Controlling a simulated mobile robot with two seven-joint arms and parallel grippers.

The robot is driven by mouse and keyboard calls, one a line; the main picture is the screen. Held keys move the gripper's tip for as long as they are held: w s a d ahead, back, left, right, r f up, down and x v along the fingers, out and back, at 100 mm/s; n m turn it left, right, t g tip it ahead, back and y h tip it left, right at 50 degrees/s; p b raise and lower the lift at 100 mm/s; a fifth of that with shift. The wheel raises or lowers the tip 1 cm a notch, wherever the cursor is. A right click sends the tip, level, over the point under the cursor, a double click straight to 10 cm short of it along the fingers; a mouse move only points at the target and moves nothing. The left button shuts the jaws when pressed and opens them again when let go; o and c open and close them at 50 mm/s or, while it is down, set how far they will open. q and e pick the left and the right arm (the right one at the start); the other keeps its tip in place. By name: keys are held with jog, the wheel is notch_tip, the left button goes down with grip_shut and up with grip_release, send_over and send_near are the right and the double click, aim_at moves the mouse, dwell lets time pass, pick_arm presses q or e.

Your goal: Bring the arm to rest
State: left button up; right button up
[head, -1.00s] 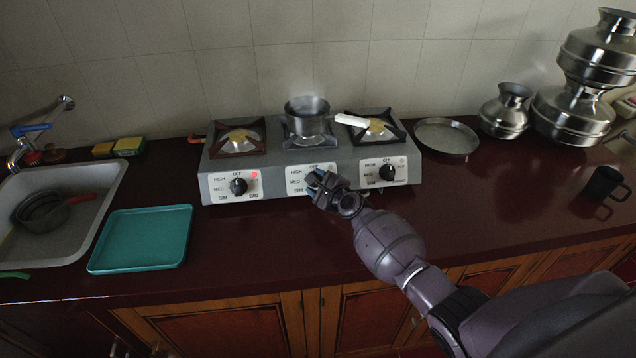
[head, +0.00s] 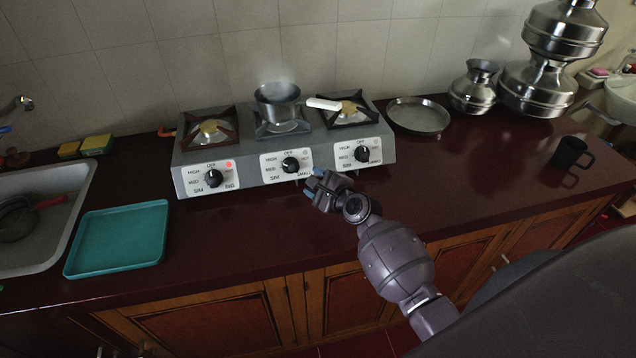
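My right arm comes in from the right side of the head view. Its gripper (head: 314,183) is just in front of the stove, low and a little right of the middle knob (head: 290,165), and looks apart from it. Its small dark fingers with blue parts point toward the stove; I cannot tell whether they are open or shut. I see nothing held in it. My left gripper is not in view.
The grey three-burner stove (head: 330,148) carries a steaming pot (head: 278,104) on its middle burner. A teal tray (head: 118,238) and sink lie left. A round metal pan (head: 418,117), metal vessels (head: 474,88) and black mug (head: 571,153) stand right. The front right counter is clear.

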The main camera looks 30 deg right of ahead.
jog(key=shift+s+r, duration=0.1)
jog(key=shift+s, duration=0.25)
dwell(0.4)
jog(key=s+f+n+h, duration=0.1)
jog(key=s+n, duration=0.3)
jog(key=n, duration=0.3)
jog(key=s+f+n+h+b, duration=0.1)
jog(key=s+n, duration=0.3)
jog(key=n, duration=0.4)
jog(key=s+f+n+h, duration=0.1)
jog(key=s+n, duration=0.4)
jog(key=n, duration=0.3)
jog(key=shift+a+g, duration=0.25)
jog(key=shift+g, duration=0.15)
pick_arm(q)
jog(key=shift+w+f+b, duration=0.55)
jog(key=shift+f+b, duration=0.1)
jog(key=shift+b, duration=0.25)
pick_arm(e)
jog(key=s+f+g, duration=0.1)
jog(key=s+f, duration=0.3)
jog(key=s, duration=0.3)
jog(key=s+f+n+g, duration=0.1)
jog(key=s+f, duration=0.3)
jog(key=s, duration=0.4)
jog(key=shift+f+g+h, duration=0.25)
jog(key=shift+g+h, duration=0.15)
